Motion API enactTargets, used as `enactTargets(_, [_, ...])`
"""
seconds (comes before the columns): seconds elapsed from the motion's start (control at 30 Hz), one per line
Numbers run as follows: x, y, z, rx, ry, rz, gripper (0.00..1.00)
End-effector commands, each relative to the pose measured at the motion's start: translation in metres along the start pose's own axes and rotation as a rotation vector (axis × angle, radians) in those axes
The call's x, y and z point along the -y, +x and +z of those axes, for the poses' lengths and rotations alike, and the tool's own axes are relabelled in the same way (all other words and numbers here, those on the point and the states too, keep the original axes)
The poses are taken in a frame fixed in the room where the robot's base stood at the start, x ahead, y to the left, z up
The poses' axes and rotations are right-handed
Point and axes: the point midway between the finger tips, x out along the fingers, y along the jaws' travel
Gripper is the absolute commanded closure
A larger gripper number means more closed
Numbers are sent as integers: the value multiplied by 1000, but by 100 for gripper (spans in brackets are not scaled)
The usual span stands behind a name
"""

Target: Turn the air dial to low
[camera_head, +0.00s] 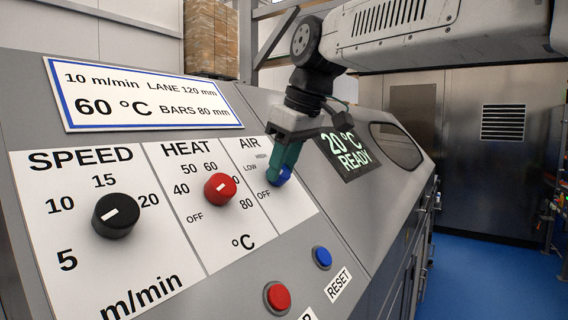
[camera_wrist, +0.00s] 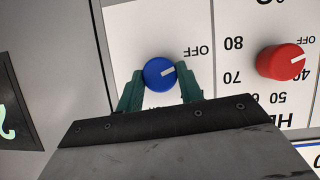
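The air dial is a small blue knob (camera_head: 281,177) on the right of the sloped white panel, partly hidden by my gripper (camera_head: 285,164). In the wrist view, the blue air dial (camera_wrist: 158,73) sits between the two green fingers of my gripper (camera_wrist: 160,82), one on each side. The fingers are very close to the dial; I cannot tell whether both touch it. Its white mark points right and slightly up in the wrist view, roughly towards the OFF label (camera_wrist: 197,50). In the head view, OFF, LOW and MEDIUM labels show left of and above the dial.
The red heat dial (camera_head: 220,188) is close on the left, with the black speed dial (camera_head: 115,215) beyond. Red (camera_head: 277,298) and blue (camera_head: 322,257) buttons lie below. A display (camera_head: 345,153) reading 20 °C READY stands just right of my gripper.

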Motion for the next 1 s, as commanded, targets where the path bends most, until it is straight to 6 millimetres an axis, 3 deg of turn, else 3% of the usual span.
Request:
enactTargets(0.43, [-2,0,0,-1,108,-51,86])
enactTargets(1.0, [-6,0,2,-2,570,-269,86])
